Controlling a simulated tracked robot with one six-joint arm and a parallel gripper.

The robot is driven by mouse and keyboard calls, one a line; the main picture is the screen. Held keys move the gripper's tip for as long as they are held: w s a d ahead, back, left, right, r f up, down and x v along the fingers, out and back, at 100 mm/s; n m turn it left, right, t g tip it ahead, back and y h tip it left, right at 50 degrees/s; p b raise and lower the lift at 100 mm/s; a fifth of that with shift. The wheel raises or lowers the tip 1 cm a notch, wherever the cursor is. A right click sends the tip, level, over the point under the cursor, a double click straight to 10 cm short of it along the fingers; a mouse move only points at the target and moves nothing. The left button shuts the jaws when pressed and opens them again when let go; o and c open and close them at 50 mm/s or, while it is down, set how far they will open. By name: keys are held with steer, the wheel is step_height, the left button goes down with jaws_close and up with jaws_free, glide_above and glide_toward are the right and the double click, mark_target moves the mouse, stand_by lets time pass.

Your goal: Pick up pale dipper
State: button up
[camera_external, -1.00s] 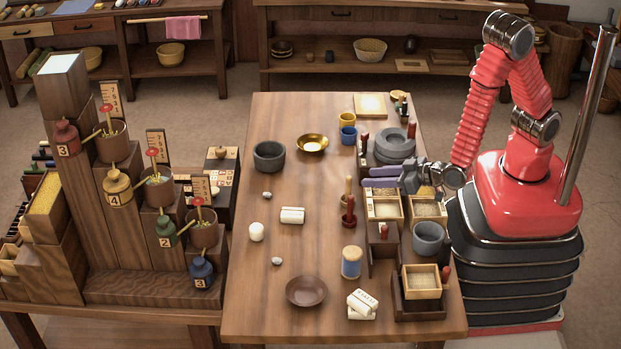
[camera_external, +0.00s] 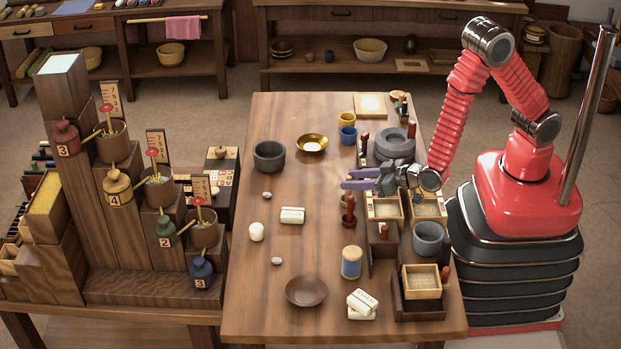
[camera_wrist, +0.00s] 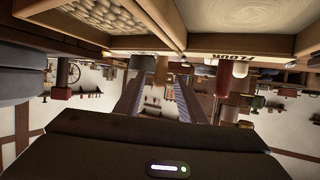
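Wooden boxes with grainy contents (camera_external: 384,209) stand below my gripper. A grey stone quern (camera_external: 395,145) is behind it. A blue-banded jar (camera_external: 351,262) and a brown bowl (camera_external: 306,291) are nearer the front.

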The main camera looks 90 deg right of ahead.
steer(key=shift+x, duration=1.05)
jaws_close()
